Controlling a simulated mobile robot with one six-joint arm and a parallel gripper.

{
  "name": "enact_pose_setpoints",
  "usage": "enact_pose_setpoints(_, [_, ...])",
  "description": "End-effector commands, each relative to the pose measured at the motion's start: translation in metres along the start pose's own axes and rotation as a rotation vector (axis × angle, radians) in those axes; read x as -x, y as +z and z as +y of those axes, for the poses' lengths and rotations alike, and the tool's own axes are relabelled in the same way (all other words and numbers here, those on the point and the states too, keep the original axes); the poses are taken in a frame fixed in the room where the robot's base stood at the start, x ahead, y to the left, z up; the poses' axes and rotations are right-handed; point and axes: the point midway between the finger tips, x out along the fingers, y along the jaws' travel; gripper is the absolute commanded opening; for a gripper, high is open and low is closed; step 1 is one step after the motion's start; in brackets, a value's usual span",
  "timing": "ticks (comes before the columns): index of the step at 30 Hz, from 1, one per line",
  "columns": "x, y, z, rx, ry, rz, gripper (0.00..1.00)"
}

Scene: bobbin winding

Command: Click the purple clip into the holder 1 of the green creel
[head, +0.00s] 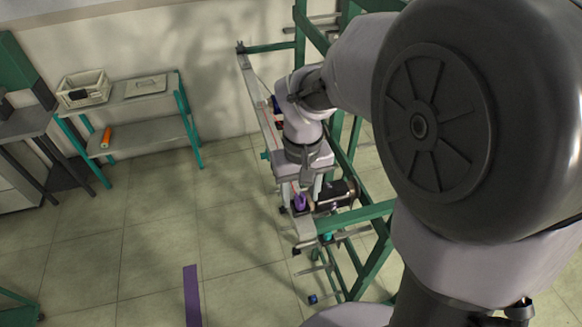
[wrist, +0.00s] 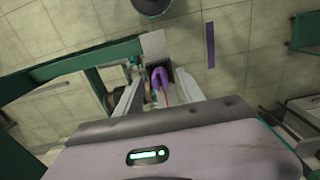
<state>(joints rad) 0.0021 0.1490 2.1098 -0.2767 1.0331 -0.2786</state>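The purple clip (head: 300,202) sits at a dark holder on the near part of the green creel (head: 372,212). In the wrist view the clip (wrist: 160,76) shows as a purple arch with a dark recess beside it and a thin red thread below it. My gripper (head: 307,193) is above the clip, pointing down. In the wrist view the fingers of my gripper (wrist: 160,80) stand on either side of the clip, with gaps showing; it looks open. Whether the clip is fully seated cannot be told. The holder's number is not readable.
A dark bobbin (head: 336,194) lies right beside the gripper on the creel. A shelf table (head: 150,95) with a white crate (head: 84,88) and an orange cylinder (head: 106,138) stands at the left. A purple floor strip (head: 192,295) lies on open tiles.

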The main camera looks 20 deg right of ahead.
Motion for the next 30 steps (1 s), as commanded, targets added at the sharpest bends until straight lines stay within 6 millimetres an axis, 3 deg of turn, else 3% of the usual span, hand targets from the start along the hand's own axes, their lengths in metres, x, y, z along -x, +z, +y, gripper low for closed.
enact_pose_setpoints(8, [0.001, 0.000, 0.000, 0.000, 0.000, 0.000, 0.46])
enact_pose_setpoints(11, [0.010, -0.001, 0.000, 0.001, 0.000, 0.003, 0.46])
enact_pose_setpoints(14, [0.033, -0.001, 0.000, -0.001, 0.000, 0.005, 0.46])
enact_pose_setpoints(24, [0.142, -0.001, 0.000, 0.000, 0.000, 0.005, 0.46])
enact_pose_setpoints(30, [0.171, 0.000, 0.000, 0.000, 0.000, 0.002, 0.46])
